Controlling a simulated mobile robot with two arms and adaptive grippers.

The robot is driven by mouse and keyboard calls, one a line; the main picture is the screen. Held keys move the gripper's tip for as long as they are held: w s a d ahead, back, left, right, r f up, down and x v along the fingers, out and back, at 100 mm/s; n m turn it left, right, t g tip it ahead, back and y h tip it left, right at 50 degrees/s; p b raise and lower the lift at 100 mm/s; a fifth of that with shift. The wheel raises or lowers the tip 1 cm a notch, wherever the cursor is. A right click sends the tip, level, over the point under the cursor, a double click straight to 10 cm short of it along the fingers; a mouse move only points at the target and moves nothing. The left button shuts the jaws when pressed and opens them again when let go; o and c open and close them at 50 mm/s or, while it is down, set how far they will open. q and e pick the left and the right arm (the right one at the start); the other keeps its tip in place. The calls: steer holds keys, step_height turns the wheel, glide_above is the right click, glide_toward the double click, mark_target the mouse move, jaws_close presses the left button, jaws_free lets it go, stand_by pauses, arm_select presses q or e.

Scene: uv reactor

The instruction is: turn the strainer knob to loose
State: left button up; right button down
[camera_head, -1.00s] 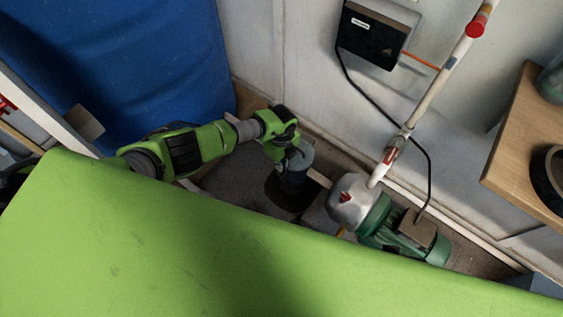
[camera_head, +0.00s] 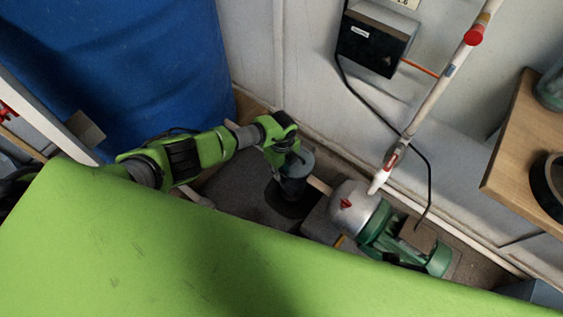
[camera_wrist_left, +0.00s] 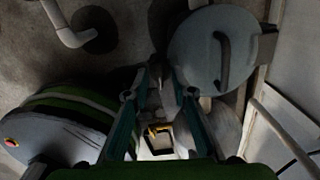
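The strainer is a grey-blue cylinder (camera_head: 297,167) on the floor beside the pump. In the left wrist view its round grey lid (camera_wrist_left: 195,50) fills the upper right, with a curved bar-like knob (camera_wrist_left: 222,62) across it. My left gripper (camera_head: 294,153) is at the strainer's top in the head view, hiding part of it. In the left wrist view the left gripper (camera_wrist_left: 162,82) points past the lid's left edge, and the knob lies to the right of its fingertips. My right gripper is not in view.
The silver and green pump (camera_head: 375,222) stands close right of the strainer, with a white pipe (camera_head: 435,100) rising from it. A blue barrel (camera_head: 120,75) is behind my left arm. A green surface (camera_head: 180,240) covers the foreground. A wooden shelf (camera_head: 525,150) is at right.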

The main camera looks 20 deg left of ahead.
mark_target(282, 173)
arm_select(q)
step_height(282, 173, up, 12)
steer(key=shift+f, duration=0.2)
stand_by(0.7)
